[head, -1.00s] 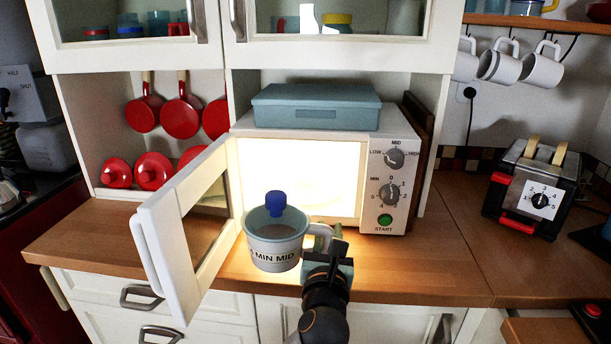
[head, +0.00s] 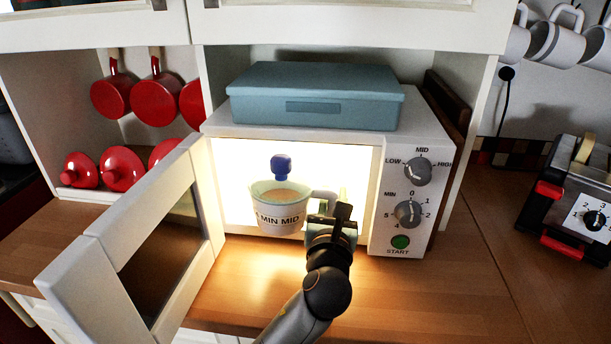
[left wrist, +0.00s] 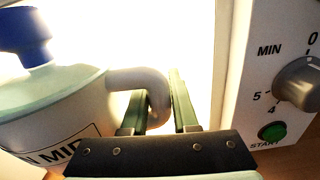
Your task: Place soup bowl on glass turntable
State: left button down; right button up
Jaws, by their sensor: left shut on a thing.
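The soup bowl (head: 277,218) is a pale, mug-like bowl with a side handle, a printed "MIN MID" label and a blue knob (head: 281,165) at its top. It is held upright, in the air, in front of the lit opening of the microwave (head: 410,165). My left gripper (head: 331,215) is shut on the bowl's handle at its right side. In the left wrist view the handle (left wrist: 146,84) sits between the fingers and the bowl (left wrist: 50,105) fills the left. The glass turntable cannot be made out in the bright glare inside. My right gripper is not in view.
The microwave door (head: 150,240) stands open to the left, close to the bowl. A blue-grey box (head: 312,95) lies on top of the microwave. Wooden counter (head: 430,290) is clear at the front right. A toaster (head: 575,195) stands at far right.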

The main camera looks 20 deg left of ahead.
pick_arm(q)
jog(key=b+x, duration=0.1)
jog(key=x, duration=1.7)
jog(key=shift+d+r+b, duration=0.1)
jog(key=shift+r+b, duration=0.05)
jog(key=shift+b, duration=0.2)
notch_tip(320, 180, down, 3)
jog(key=shift+f+b, duration=0.15)
jog(key=shift+b, duration=0.5)
jog(key=shift+f, duration=0.15)
jog(key=shift+f, duration=0.2)
jog(key=c, duration=1.1)
grip_release()
jog(key=shift+f, duration=0.2)
jog(key=o, duration=0.4)
